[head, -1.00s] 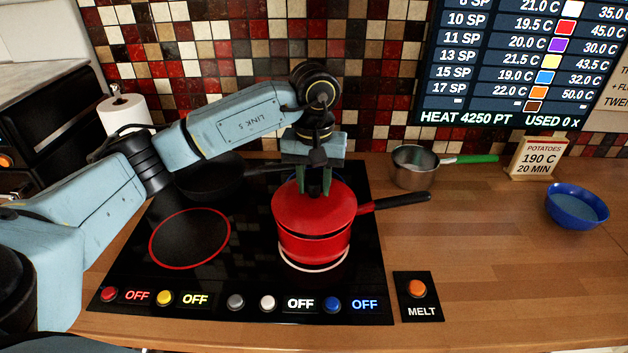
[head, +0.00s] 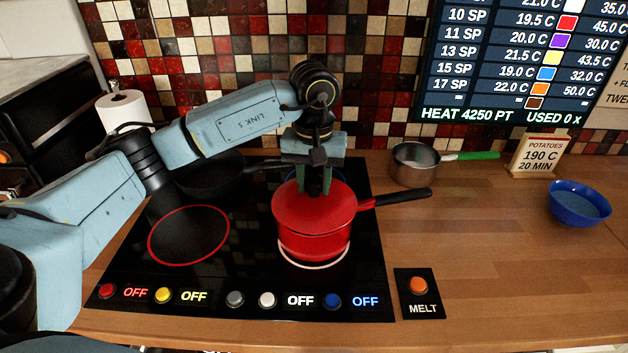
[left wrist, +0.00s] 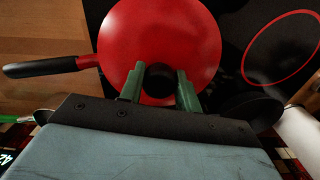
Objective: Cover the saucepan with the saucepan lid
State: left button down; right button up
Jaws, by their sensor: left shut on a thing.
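The red saucepan (head: 316,248) stands on the front right ring of the black hob, its black handle (head: 405,198) pointing right. The red saucepan lid (head: 300,213) lies over the pan's top, and no gap shows between them at the front. My left gripper (head: 314,190) points down at the lid's middle, with its green fingers shut on the lid's knob. In the left wrist view the dark knob (left wrist: 160,76) sits between the fingers, and the lid (left wrist: 165,35) hides the pan's inside. My right gripper is not in view.
A black frying pan (head: 210,180) is at the back left of the hob. A steel pot (head: 414,168) with a green handle and a blue bowl (head: 578,204) stand on the wooden counter to the right. The front left ring (head: 188,236) is empty.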

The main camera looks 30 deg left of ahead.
pick_arm(q)
jog(key=shift+f+b, duration=0.5)
jog(key=shift+f, duration=0.05)
jog(key=c, duration=0.9)
grip_release()
jog(key=shift+r, duration=0.1)
jog(key=shift+r+p, duration=1.75)
jog(key=shift+r, duration=1.2)
jog(key=shift+f, duration=0.1)
